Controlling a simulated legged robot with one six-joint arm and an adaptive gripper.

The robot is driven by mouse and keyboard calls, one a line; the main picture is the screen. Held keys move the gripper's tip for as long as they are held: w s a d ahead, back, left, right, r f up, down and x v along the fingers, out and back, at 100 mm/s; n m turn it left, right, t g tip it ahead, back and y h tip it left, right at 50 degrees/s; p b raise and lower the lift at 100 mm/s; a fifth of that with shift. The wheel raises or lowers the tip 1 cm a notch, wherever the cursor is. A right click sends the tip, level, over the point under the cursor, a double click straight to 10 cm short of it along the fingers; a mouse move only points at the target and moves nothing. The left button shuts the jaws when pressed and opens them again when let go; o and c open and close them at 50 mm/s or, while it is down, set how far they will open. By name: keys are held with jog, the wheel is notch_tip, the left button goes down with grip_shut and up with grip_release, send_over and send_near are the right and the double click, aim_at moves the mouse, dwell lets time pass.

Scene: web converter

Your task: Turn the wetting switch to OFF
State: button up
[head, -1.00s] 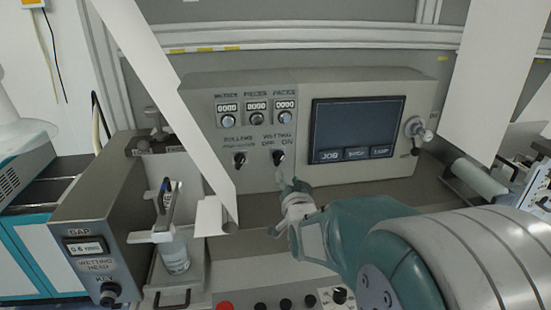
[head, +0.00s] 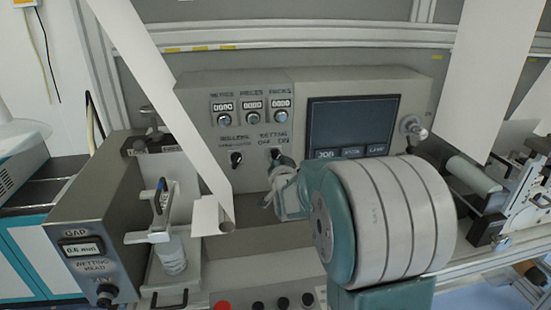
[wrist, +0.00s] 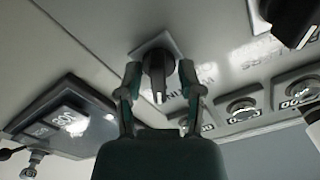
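The wetting switch is a black knob with a white pointer line on the grey panel. It shows in the head view (head: 276,153) below its WETTING, OFF and ON labels, with my arm close under it. In the wrist view the panel is upside down and the knob (wrist: 157,68) lies between the two fingers of my gripper (wrist: 159,78). The fingers are apart, one on each side of the knob, with narrow gaps showing. The pointer line faces down in the wrist picture; I cannot tell which label it marks.
The rollers knob (head: 236,158) is left of the wetting switch. Three counters (head: 252,104) sit above, and a dark screen (head: 350,122) is to the right. A hanging paper web (head: 165,85) crosses in front of the panel's left side. The wetting head box (head: 95,220) is at lower left.

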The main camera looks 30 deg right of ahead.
grip_shut()
jog(key=shift+n, duration=0.3)
jog(key=n, duration=0.5)
jog(key=shift+r, duration=0.15)
jog(key=n, duration=0.6)
jog(key=shift+n, duration=0.3)
jog(key=shift+o, duration=1.6)
grip_release()
jog(key=shift+w+a, duration=0.1)
jog(key=shift+a, duration=0.05)
